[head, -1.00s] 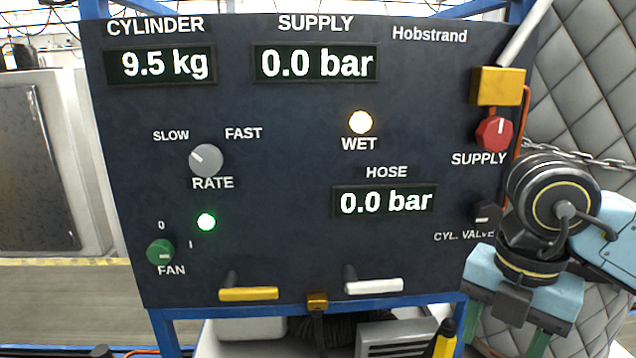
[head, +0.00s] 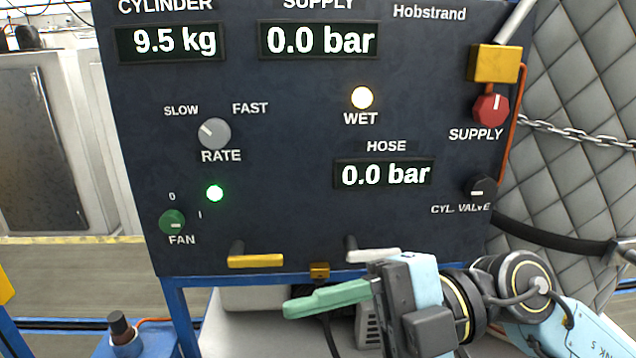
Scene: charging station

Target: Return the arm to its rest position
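My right gripper (head: 290,308) is at the lower centre of the head view, below the control panel (head: 290,210). Its arm comes in from the lower right, and its green fingers point left. The fingers overlap in this view, so the gap between them cannot be judged. I see nothing held in them. The gripper body covers part of the white handle (head: 372,254) in the picture; I cannot tell whether they touch. My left gripper is not in view.
The panel has a yellow handle (head: 255,261), a red SUPPLY knob (head: 490,110), a CYL. VALVE knob (head: 481,188), a RATE knob (head: 214,133) and a green FAN knob (head: 172,222). SUPPLY and HOSE read 0.0 bar. A chain (head: 575,134) and quilted wall (head: 575,75) are at right.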

